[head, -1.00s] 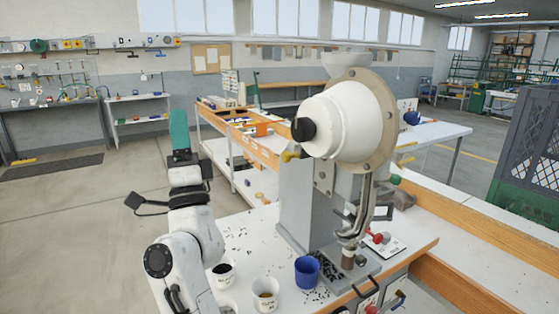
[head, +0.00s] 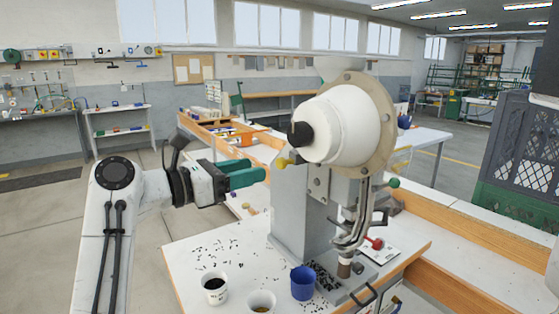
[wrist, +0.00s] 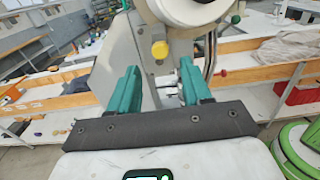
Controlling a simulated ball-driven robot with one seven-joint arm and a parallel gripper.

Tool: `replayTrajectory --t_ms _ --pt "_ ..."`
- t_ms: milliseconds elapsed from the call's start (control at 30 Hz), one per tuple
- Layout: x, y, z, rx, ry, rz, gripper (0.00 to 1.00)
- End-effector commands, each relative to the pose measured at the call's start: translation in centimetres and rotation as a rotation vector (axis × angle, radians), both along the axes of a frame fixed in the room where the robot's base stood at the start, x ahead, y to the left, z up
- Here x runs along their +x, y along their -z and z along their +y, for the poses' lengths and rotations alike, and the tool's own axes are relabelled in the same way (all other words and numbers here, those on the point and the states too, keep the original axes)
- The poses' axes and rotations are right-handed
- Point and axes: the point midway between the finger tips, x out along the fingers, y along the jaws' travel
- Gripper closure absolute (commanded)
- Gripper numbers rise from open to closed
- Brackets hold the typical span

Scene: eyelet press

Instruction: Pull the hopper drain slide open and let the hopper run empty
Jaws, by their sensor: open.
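The hopper is a white drum (head: 340,125) on a grey eyelet press (head: 300,215). A yellow knob (head: 285,161) sticks out at its lower left, and it also shows in the wrist view (wrist: 159,49). It may belong to the drain slide; I cannot tell for sure. My gripper (head: 250,172) has teal fingers and is left of the knob in the head view. In the wrist view my gripper (wrist: 158,68) is open and empty, with the knob seen beyond and between the fingers, apart from them. The hopper's contents are hidden.
A blue cup (head: 303,284) stands by the press foot, with two white cups (head: 214,288) (head: 261,303) to its left. Small dark bits lie scattered on the white bench (head: 190,260). A green knob (head: 393,183) and a red knob (head: 377,243) sit on the press's right.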

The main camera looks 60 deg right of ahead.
Motion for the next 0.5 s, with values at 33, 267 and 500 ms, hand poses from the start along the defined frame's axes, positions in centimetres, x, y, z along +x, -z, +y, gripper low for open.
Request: replayTrajectory --t_ms 33,267,500 --pt "-0.6 -0.3 -0.9 0.001 0.004 0.0 0.51" --pt "-2.8 -0.3 -4.4 -0.001 0.004 0.002 0.51" --pt "-4.1 -0.2 -6.7 -0.002 0.001 0.003 0.51"
